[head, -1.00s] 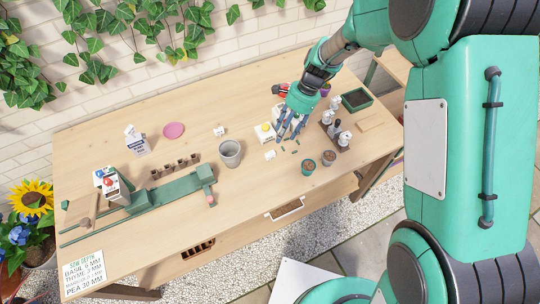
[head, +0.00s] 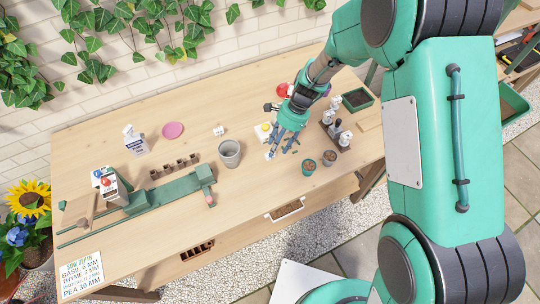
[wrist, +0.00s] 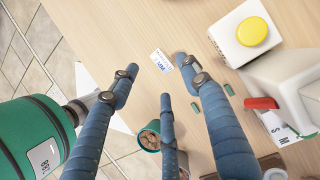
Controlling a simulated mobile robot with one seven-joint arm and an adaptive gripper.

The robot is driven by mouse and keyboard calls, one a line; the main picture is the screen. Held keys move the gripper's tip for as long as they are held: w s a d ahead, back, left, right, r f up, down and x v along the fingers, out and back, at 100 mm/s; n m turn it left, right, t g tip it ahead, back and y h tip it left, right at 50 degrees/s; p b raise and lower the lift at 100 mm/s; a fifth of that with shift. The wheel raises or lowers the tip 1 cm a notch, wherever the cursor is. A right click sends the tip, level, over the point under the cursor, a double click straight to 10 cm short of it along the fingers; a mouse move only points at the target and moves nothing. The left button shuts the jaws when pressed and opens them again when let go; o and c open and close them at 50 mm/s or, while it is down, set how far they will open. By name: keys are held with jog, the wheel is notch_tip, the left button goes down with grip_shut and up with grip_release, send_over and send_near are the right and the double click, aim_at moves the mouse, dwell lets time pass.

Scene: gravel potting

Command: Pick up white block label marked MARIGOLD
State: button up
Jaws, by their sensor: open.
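A small white block label (wrist: 161,62) with blue lettering lies on the wooden table in the wrist view, near the tips of my gripper. The lettering is too small to read there. In the head view it is partly covered by my fingers (head: 283,146). My gripper (wrist: 160,78) has three blue fingers, spread open with nothing between them. One fingertip is just right of the label in the wrist view; whether it touches cannot be told. Another small white block (head: 218,130) stands farther left on the table, its marking unreadable.
A white box with a yellow button (wrist: 252,31) stands close to the fingers. Small green pieces (wrist: 228,90) lie nearby.

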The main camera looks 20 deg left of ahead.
jog(key=shift+b+x, duration=0.65)
jog(key=shift+x, duration=1.9)
jog(key=shift+a, duration=0.2)
jog(key=c, duration=1)
